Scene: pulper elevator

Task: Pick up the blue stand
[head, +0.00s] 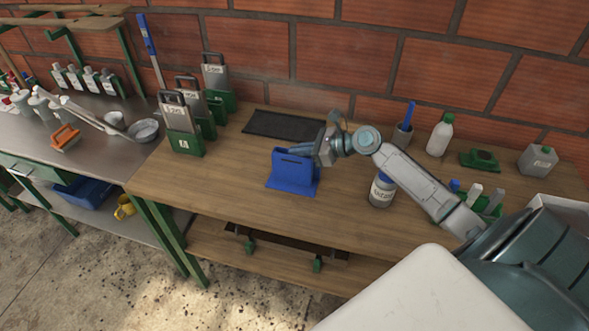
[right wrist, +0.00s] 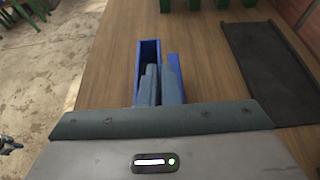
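The blue stand (head: 292,176) sits upright on the wooden workbench (head: 235,215), with a dark slot near its top. My right gripper (head: 292,149) reaches in from the right, its fingertips at the stand's top edge. In the right wrist view the stand (right wrist: 149,52) shows as blue parts just beyond the fingers. The two fingers (right wrist: 159,84) are close together and appear shut on the stand's thin upper part, though they hide the contact itself. The stand seems to rest on the bench.
A dark mat (head: 284,125) lies behind the stand. Green holders with grey plates (head: 182,125) stand to its left. A labelled jar (head: 382,190) is below my right forearm. A white bottle (head: 440,135) and a cup (head: 402,136) stand further right. Bench surface in front of the stand is clear.

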